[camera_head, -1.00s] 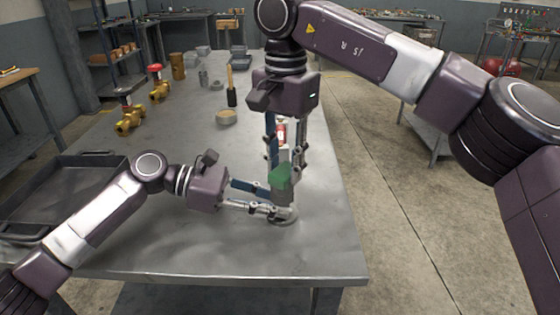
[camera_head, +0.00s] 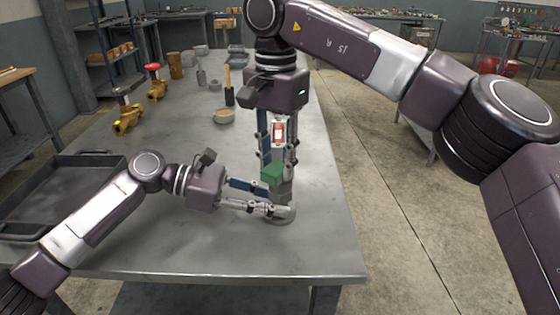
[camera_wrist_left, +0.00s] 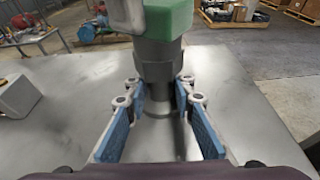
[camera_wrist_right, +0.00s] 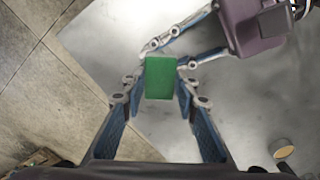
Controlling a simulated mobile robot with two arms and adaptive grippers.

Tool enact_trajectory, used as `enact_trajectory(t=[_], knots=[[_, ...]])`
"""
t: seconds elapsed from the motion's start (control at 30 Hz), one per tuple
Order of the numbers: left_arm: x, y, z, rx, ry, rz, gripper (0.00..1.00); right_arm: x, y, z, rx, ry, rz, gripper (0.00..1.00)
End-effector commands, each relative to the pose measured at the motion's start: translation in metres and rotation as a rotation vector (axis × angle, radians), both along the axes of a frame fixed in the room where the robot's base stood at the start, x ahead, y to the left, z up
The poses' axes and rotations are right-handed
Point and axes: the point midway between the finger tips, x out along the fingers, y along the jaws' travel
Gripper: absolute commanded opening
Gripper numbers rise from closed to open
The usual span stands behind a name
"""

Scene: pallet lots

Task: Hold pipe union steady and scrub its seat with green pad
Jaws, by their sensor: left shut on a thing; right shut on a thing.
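The grey pipe union (camera_head: 283,196) stands upright on a round base near the table's right edge. My left gripper (camera_head: 270,208) is shut around its lower part from the left; the left wrist view shows the union's hex body (camera_wrist_left: 158,62) between the fingers. My right gripper (camera_head: 274,160) points down from above, shut on the green pad (camera_head: 272,174). The pad is at the union's top; it also shows in the left wrist view (camera_wrist_left: 168,20) and right wrist view (camera_wrist_right: 160,78). The seat is hidden under the pad, and I cannot tell whether they touch.
A dark tray (camera_head: 60,190) lies at the table's left. Brass valves (camera_head: 127,118), a round tin (camera_head: 224,116) and a wooden-handled brush (camera_head: 229,85) stand farther back. The metal table (camera_head: 150,250) is bare in front of the left arm.

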Motion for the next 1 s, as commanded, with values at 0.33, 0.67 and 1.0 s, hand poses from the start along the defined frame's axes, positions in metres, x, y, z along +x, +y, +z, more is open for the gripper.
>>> enact_trajectory(t=[0.33,0.67,1.0], knots=[[-0.001,-0.001,0.001,-0.001,0.0,-0.004,0.0,-0.001,-0.001,-0.001,0.001,-0.001,0.001,0.09],[0.0,0.0,0.001,-0.001,0.0,-0.001,0.0,-0.009,-0.014,0.0,-0.001,0.001,0.0,0.09],[0.0,0.0,0.0,-0.001,0.0,0.0,0.0,-0.009,-0.014,0.001,0.0,0.0,0.0,0.09]])
